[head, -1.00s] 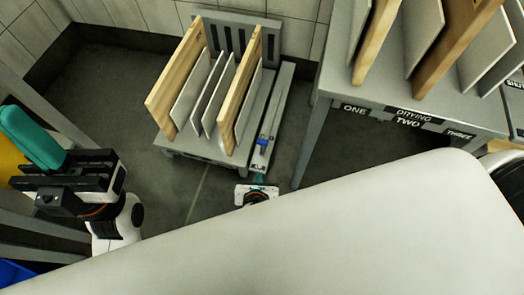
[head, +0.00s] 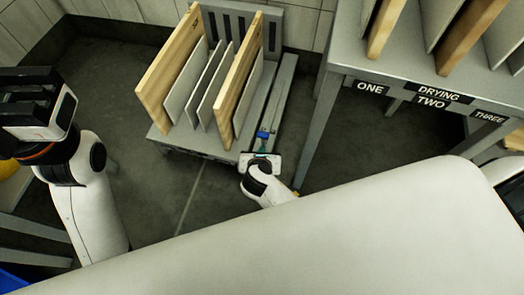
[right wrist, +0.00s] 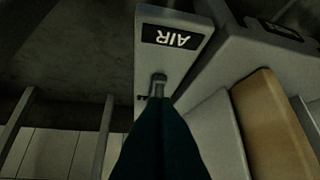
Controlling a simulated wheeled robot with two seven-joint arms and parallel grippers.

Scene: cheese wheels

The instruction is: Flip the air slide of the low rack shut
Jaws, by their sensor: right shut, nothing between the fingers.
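The low rack (head: 190,150) stands on the floor in the middle of the head view, with boards upright in it. Its air slide is a grey rail (head: 280,95) along the rack's right side, with a small blue piece (head: 263,135) near its front end. My right gripper (head: 263,155) is at that front end, close to the blue piece. In the right wrist view its dark teal fingers (right wrist: 158,100) are shut and empty. Their tips overlap a small grey post (right wrist: 158,80) below the AIR label (right wrist: 175,38); contact is unclear.
A taller drying table (head: 345,70) with labels ONE, TWO and THREE holds more boards at the right. Its leg (head: 312,130) stands close to the slide's right side. A large pale surface (head: 330,240) fills the lower foreground. Bare floor lies left of the rack.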

